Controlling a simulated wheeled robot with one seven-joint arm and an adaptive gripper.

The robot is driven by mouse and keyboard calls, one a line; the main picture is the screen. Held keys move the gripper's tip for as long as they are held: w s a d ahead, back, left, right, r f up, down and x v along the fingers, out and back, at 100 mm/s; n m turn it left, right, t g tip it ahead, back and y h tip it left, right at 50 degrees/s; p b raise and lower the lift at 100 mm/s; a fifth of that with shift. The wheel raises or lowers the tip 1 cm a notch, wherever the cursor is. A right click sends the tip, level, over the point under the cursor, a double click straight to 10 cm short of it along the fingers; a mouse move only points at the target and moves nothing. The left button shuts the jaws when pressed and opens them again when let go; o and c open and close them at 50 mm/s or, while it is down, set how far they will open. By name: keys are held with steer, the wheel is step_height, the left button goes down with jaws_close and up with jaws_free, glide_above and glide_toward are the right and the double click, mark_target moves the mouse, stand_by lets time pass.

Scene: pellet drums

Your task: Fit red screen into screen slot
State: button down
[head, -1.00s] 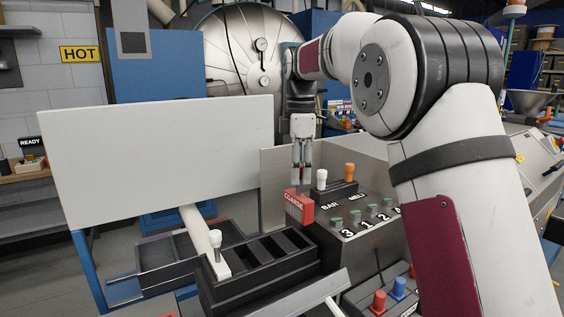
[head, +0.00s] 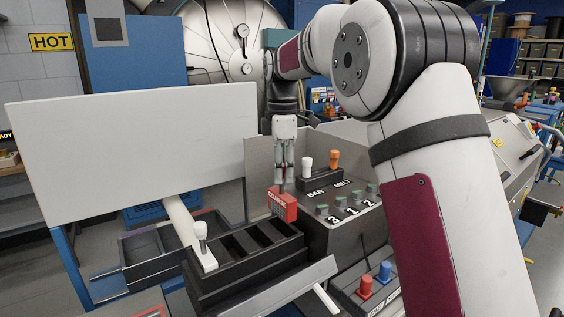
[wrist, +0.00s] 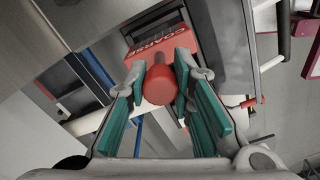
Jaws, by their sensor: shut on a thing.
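The red screen (head: 282,204) is a small red block lettered COARSE with a round red knob. It hangs upright below my gripper (head: 284,180). In the wrist view, the teal pads of my gripper (wrist: 165,88) are shut on the red knob (wrist: 162,84), with the COARSE block (wrist: 153,55) beyond it. A black slotted rack (head: 205,285) with several dark openings stands below and left of the screen. The screen is near the rack's back right end; whether they touch is unclear. No opening is marked as the screen slot, and I cannot tell which one it is.
A grey console (head: 335,238) with white and orange knobs and numbered buttons is close on the right. Red and blue knobs stand in front.

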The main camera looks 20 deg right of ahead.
mark_target(282, 194)
steer(key=shift+f, duration=4.15)
stand_by(0.8)
steer(key=c, duration=1.3)
jaws_free()
step_height(282, 194, up, 11)
steer(key=shift+f, duration=0.1)
steer(key=shift+r, duration=0.6)
